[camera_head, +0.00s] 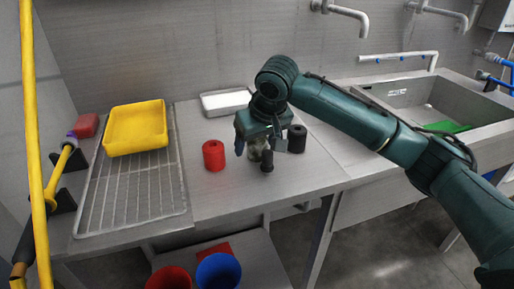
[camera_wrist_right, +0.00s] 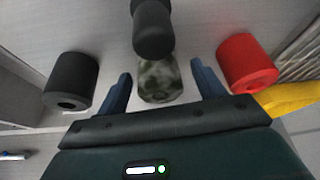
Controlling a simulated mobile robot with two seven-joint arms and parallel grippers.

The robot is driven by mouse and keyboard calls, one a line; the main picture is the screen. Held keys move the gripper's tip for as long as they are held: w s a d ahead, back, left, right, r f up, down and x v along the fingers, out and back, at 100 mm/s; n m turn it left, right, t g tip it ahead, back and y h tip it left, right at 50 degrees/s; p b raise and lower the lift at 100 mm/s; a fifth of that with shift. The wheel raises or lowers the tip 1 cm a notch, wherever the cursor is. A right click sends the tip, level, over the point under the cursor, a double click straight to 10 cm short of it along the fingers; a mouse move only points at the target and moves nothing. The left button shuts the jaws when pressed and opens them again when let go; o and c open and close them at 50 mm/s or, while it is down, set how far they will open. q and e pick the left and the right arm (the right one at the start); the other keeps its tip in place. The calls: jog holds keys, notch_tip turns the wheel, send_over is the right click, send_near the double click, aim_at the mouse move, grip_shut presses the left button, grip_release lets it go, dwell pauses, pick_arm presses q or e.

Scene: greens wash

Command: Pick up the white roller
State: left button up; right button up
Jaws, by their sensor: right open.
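No plain white roller shows. A mottled grey-green roller (camera_head: 257,149) stands on the steel counter, partly hidden by my right gripper. My right gripper (camera_head: 260,145) is open above it, pointing down. In the right wrist view, the mottled roller (camera_wrist_right: 158,82) lies between and just beyond the two blue fingers (camera_wrist_right: 162,84), with gaps at both sides. A red roller (camera_head: 214,155) stands left of the gripper, and a black roller (camera_head: 297,138) stands to its right. My left gripper is out of view.
A dark, narrow-topped object (camera_head: 267,160) stands close in front of the mottled roller. A white tray (camera_head: 225,102) lies behind. A yellow tray (camera_head: 136,127) sits on a wire rack (camera_head: 128,205) at left. A sink (camera_head: 410,92) is at right.

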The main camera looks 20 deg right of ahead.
jog(key=shift+w+f, duration=0.25)
jog(key=shift+f, duration=0.3)
jog(key=shift+c, duration=0.6)
jog(key=c, duration=1)
